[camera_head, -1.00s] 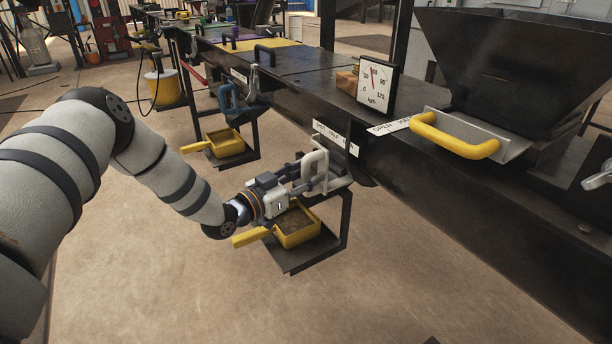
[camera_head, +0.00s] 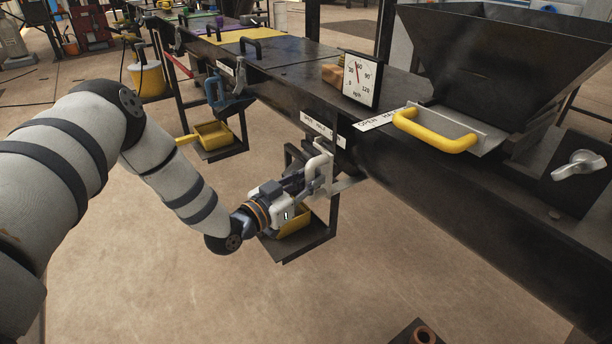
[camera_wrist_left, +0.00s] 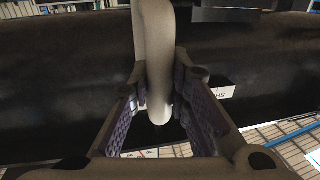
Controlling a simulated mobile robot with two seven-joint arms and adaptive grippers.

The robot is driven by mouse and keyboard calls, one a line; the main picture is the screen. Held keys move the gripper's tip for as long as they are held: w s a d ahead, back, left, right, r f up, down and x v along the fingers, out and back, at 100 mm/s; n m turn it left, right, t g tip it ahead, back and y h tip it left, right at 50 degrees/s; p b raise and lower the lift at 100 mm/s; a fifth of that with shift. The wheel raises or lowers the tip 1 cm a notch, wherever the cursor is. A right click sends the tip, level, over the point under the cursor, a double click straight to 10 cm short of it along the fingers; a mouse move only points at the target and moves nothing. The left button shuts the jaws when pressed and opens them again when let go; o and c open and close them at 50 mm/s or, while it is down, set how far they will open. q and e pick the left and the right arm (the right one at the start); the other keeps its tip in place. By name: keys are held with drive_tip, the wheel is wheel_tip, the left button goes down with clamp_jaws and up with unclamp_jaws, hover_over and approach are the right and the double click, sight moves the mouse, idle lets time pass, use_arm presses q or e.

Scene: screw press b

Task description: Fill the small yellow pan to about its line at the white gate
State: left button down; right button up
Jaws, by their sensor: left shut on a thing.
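In the left wrist view the pale handle (camera_wrist_left: 155,50) stands between my two ridged finger pads (camera_wrist_left: 160,100). The small yellow pan (camera_head: 292,227) sits on a dark bracket shelf (camera_head: 296,252) below the gate. My gripper and wrist cover most of the pan, including its handle. Its line and fill level cannot be seen now. My right gripper is not in view.
A second yellow pan (camera_head: 213,135) sits on a shelf farther left, below a blue-handled gate (camera_head: 213,90). A dial (camera_head: 361,80) and a hopper with a yellow handle (camera_head: 437,134) stand on the trough.

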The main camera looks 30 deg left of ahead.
use_arm(q)
drive_tip(key=c, duration=1.5)
unclamp_jaws()
drive_tip(key=s, duration=0.4)
drive_tip(key=s+a, duration=0.1)
drive_tip(key=s, duration=0.3)
drive_tip(key=s+a, duration=0.1)
drive_tip(key=s, duration=0.2)
drive_tip(key=shift+s+a, duration=0.15)
drive_tip(key=shift+s, duration=0.25)
